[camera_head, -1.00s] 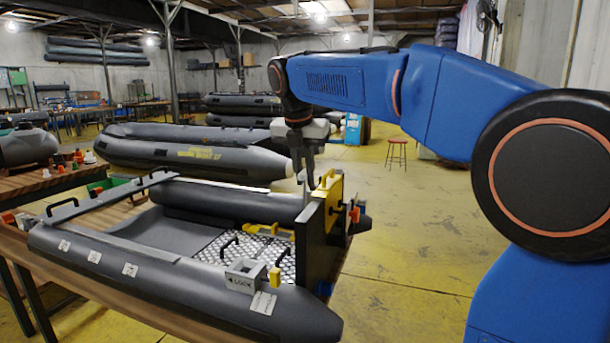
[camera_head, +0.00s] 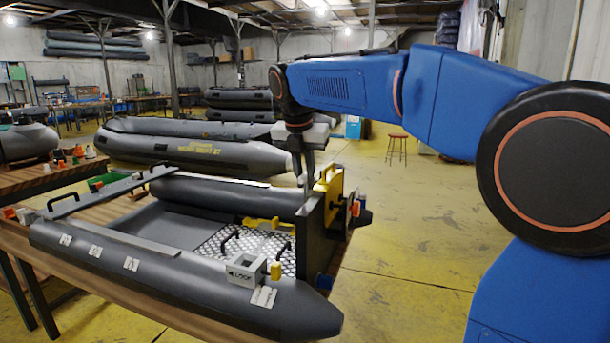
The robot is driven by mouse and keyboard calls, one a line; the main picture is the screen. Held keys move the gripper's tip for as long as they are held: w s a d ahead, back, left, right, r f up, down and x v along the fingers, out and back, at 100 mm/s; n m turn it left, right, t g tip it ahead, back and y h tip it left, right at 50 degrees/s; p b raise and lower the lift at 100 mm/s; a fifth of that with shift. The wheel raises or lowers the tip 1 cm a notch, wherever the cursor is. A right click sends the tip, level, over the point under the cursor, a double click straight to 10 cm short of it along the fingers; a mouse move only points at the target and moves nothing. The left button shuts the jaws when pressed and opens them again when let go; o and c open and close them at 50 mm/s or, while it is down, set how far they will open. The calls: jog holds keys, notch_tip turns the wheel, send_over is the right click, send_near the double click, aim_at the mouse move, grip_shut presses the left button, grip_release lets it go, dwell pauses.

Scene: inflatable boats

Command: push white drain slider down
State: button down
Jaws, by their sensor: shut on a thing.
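A grey inflatable boat (camera_head: 190,285) lies on a wooden table, with a dark upright transom board (camera_head: 313,243) at its right end. My gripper (camera_head: 307,184) points down at the top of the transom, beside the yellow plate (camera_head: 329,186). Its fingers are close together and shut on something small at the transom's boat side. The white drain slider is not clearly visible; the fingers and the board's edge hide that spot, so its height cannot be told.
Black handles (camera_head: 230,240) stand over the checkered floor plate. Orange and blue fittings are on the transom's outer side. The yellow floor at right is open around a red stool (camera_head: 397,148).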

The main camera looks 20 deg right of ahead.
jog(key=shift+d+f, duration=0.1)
jog(key=shift+f, duration=1.05)
jog(key=c, duration=1.6)
grip_release()
jog(key=shift+r, duration=3.5)
jog(key=shift+s, duration=0.15)
